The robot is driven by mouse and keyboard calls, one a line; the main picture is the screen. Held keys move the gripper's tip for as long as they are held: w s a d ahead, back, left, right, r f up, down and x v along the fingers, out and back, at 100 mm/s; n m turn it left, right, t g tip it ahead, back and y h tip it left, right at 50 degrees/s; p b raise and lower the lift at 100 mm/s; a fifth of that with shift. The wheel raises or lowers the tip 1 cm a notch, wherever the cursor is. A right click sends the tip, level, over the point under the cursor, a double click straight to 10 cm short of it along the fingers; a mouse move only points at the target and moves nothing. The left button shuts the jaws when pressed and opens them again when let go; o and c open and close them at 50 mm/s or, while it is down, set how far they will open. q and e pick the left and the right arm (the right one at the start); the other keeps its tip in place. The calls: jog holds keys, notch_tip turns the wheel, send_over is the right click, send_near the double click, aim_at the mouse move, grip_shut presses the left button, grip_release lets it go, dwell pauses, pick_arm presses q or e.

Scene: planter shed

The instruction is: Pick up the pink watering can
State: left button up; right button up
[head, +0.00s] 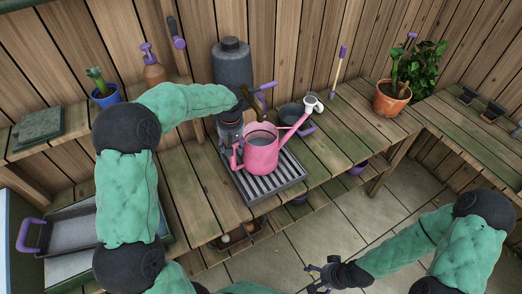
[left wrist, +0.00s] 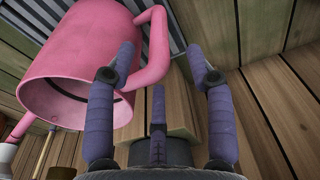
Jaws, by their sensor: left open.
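The pink watering can (head: 262,150) stands upright on a grey ribbed tray (head: 283,182) on the wooden bench, its spout (head: 297,125) pointing right. My left gripper (head: 234,152) is open at the can's left side, close to its handle. In the left wrist view the can (left wrist: 75,60) is at the upper left. Its looped handle (left wrist: 158,45) appears between the open fingers of the left gripper (left wrist: 162,60); I cannot tell whether they touch it. My right gripper (head: 316,277) is open and empty, low over the floor, away from the bench.
Behind the can are a dark round container (head: 232,62) and a dark pot (head: 291,113). A potted plant (head: 392,97) stands at the bench's right end. A grey tray with a purple handle (head: 76,233) is at the left. The bench right of the can has free room (head: 340,130).

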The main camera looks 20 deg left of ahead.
pick_arm(q)
jog(key=shift+w+a+f+b, duration=0.15)
jog(key=shift+f+b, duration=0.15)
jog(key=shift+f, duration=1.1)
jog(key=shift+w+a+f+b, duration=0.1)
jog(key=shift+f+b, duration=0.2)
jog(key=shift+f, duration=1.05)
jog(key=shift+s, duration=0.1)
grip_shut()
jog(key=shift+w+r, duration=0.2)
